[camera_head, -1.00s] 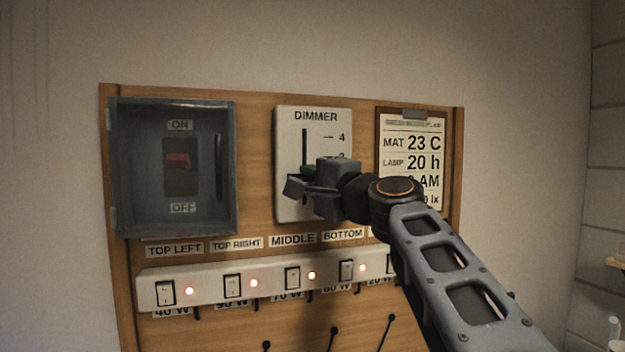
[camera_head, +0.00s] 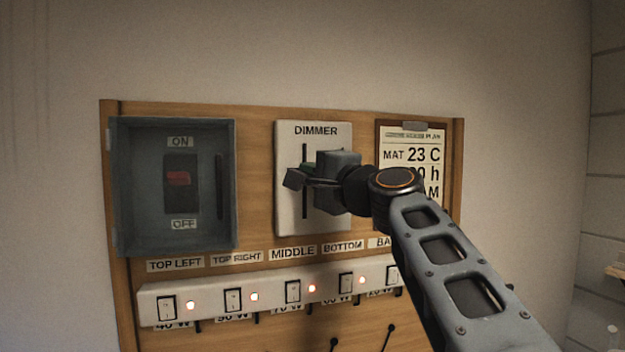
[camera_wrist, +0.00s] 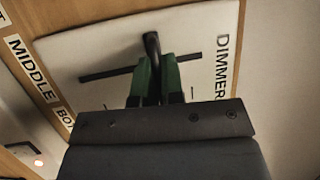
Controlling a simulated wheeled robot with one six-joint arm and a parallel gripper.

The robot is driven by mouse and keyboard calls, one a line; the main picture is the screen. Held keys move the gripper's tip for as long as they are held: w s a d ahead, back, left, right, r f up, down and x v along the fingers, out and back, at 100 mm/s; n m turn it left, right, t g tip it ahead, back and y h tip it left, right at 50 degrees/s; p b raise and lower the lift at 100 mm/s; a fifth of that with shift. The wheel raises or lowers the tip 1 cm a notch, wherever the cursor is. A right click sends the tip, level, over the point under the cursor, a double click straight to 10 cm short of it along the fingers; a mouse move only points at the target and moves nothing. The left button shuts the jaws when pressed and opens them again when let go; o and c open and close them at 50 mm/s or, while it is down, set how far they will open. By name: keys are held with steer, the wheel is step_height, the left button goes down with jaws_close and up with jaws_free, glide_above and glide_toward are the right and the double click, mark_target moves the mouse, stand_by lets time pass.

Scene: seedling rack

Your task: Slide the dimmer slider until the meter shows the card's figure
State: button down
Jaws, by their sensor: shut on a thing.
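The dimmer plate (camera_head: 287,205) is white with a vertical dark slot and stands in the middle of the wooden board. My gripper (camera_head: 306,170) is in front of its upper half and covers the scale marks. In the wrist view, my green-padded fingers (camera_wrist: 155,80) are shut on the dark slider handle (camera_wrist: 151,44). The slot (camera_wrist: 102,74) shows on both sides of them, with the longer visible part away from the DIMMER label. The card (camera_head: 394,140) on the right reads MAT 23 C. Its lower lines are partly hidden by my arm. No meter reading is visible.
Below runs a white strip (camera_head: 209,306) of several rocker switches with lit lamps. The wall above the board is clear.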

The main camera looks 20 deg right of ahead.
steer(key=c, duration=1.2)
jaws_free()
steer(key=shift+c, duration=0.2)
steer(key=b+v, duration=0.6)
steer(key=v, duration=0.7)
steer(key=shift+s, duration=0.4)
